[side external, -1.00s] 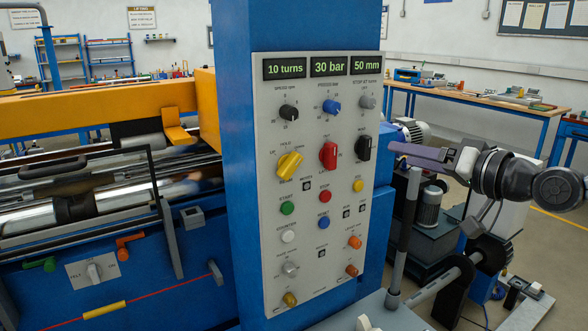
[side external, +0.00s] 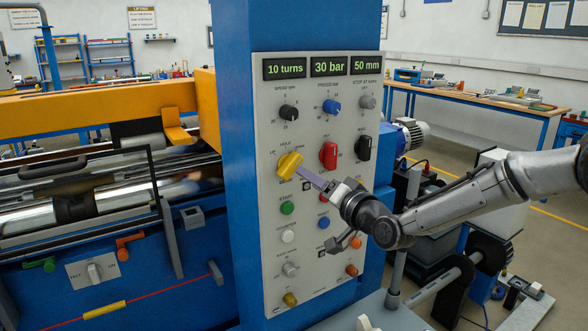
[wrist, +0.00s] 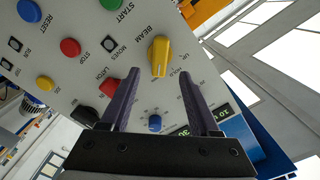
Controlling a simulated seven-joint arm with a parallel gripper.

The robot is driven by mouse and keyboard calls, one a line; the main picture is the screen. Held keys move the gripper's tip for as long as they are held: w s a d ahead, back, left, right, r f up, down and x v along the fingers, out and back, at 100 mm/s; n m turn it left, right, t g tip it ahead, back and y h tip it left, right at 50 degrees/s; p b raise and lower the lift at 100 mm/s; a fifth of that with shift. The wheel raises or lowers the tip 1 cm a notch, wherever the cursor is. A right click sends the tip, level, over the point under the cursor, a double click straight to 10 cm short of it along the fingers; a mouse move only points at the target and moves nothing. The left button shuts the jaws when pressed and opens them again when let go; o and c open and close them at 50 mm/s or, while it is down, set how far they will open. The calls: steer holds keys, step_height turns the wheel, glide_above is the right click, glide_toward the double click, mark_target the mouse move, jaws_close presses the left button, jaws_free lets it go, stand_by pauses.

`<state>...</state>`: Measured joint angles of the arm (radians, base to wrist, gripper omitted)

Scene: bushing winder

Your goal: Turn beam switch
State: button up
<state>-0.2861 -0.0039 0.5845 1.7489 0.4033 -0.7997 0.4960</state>
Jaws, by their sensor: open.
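The beam switch is a yellow lever knob (side external: 289,166) on the light grey panel (side external: 300,118), below the HOLD, UP and DOWN marks. Its long shape leans from lower left to upper right in the side view. Contact is not visible.
A red knob (side external: 328,155) and a black knob (side external: 363,147) are right of the beam switch. Green (side external: 287,208), white (side external: 287,237) and blue (side external: 323,223) buttons lie below. Yellow beam (side external: 100,112) crosses the machine at left. Free space lies in front of the panel.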

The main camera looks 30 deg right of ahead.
mark_target(293, 168)
steer(key=w, duration=0.8)
steer(key=shift+w, duration=0.1)
jaws_close()
